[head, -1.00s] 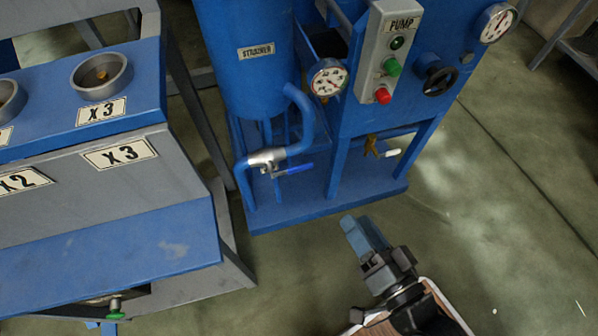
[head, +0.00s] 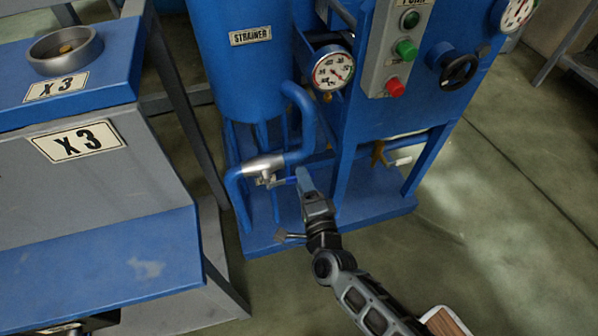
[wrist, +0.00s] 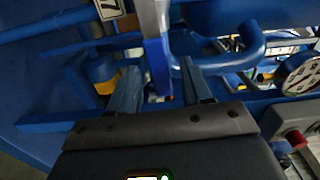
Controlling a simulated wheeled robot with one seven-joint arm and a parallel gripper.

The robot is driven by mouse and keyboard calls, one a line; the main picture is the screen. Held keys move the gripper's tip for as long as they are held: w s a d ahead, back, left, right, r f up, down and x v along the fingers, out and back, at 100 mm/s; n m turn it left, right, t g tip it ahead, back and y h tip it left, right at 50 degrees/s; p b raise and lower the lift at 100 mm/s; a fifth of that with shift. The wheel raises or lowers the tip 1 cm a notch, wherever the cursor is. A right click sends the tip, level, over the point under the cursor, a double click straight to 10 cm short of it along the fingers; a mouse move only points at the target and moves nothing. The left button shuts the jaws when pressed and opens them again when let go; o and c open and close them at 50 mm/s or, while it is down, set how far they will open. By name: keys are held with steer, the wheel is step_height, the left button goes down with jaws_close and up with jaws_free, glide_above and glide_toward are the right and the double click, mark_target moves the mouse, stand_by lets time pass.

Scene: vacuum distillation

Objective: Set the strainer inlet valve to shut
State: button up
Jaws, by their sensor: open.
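The strainer inlet valve (head: 263,166) is a silver fitting in the bent blue pipe below the strainer tank in the head view. Its blue lever (head: 284,181) points right, towards my gripper, and its outer end is partly hidden. My gripper (head: 303,173) is beside the lever's outer end, in front of the pump stand. In the wrist view my gripper (wrist: 157,78) has its two fingers apart. No grip on the lever is visible.
The strainer tank (head: 245,65) stands behind the valve. A gauge (head: 333,71), the pump panel (head: 397,60) and a black handwheel (head: 459,69) are to the right. A brass valve (head: 378,155) sits low on the stand.

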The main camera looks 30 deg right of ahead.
steer(key=shift+x, duration=2)
steer(key=shift+c, duration=0.3)
jaws_close()
